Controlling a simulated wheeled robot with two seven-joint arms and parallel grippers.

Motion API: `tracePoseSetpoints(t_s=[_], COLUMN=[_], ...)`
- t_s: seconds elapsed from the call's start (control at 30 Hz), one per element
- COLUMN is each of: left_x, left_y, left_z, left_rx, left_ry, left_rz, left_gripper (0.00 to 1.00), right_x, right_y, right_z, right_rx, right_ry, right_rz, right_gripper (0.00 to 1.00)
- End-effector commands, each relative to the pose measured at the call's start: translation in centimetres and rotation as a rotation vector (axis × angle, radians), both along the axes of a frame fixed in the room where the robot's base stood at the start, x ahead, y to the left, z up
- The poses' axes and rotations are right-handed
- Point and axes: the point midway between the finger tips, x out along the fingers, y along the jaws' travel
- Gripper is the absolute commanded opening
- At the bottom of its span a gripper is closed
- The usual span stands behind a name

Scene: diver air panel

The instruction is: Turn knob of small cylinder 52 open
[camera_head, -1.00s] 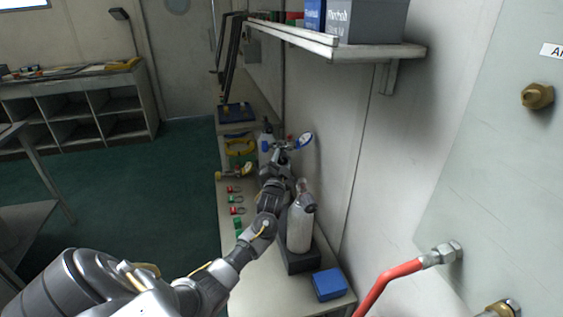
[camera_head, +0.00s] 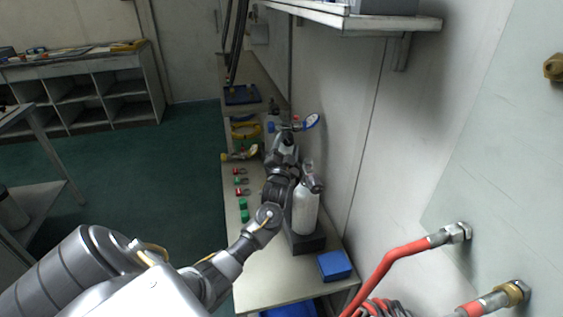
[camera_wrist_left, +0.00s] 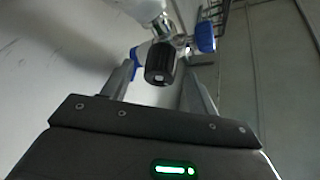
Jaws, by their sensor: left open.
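A small cylinder with a round blue-rimmed gauge (camera_head: 310,123) on its valve stands at the back of the bench, mostly hidden behind my left gripper (camera_head: 287,143). In the left wrist view, a black ribbed knob (camera_wrist_left: 160,64) on the metal valve (camera_wrist_left: 166,28) faces the camera, with a blue knob (camera_wrist_left: 204,37) to its right. My left gripper (camera_wrist_left: 160,85) is open, its fingers either side of the black knob with gaps visible. A second, pale cylinder (camera_head: 306,210) stands nearer. I cannot read a number on either. My right gripper is not in view.
The near cylinder stands in a dark block (camera_head: 305,241) close beside my left forearm. A blue box (camera_head: 335,265) lies in front of it. Small red and green fittings (camera_head: 243,203) line the bench's left side. A wall shelf (camera_head: 350,20) overhangs; red hoses (camera_head: 400,255) are at right.

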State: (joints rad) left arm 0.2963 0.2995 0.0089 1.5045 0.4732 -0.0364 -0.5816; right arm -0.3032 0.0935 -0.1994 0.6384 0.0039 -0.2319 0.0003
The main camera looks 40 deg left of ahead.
Motion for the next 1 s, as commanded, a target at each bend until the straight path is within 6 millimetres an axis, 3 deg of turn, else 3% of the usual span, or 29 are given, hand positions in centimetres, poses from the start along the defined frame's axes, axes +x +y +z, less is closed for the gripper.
tracePoseSetpoints(t_s=[0.3,0.5,0.7,1.0], left_x=[-6.6,-9.5,-10.6,-10.7], left_y=[-3.7,-5.3,-6.0,-6.1], left_z=[-0.3,-0.2,-0.1,-0.1], left_rx=[-0.001,-0.002,-0.001,0.000], left_ry=[0.000,0.000,0.001,-0.001], left_rz=[-0.001,0.000,0.001,0.001], left_gripper=[0.59,0.59,0.59,0.59], right_x=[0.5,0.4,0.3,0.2], right_y=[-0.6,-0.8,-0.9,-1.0], right_z=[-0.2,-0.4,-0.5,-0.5], right_rx=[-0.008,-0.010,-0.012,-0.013], right_ry=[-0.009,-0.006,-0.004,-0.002], right_rz=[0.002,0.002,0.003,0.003], right_gripper=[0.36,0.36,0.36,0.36])
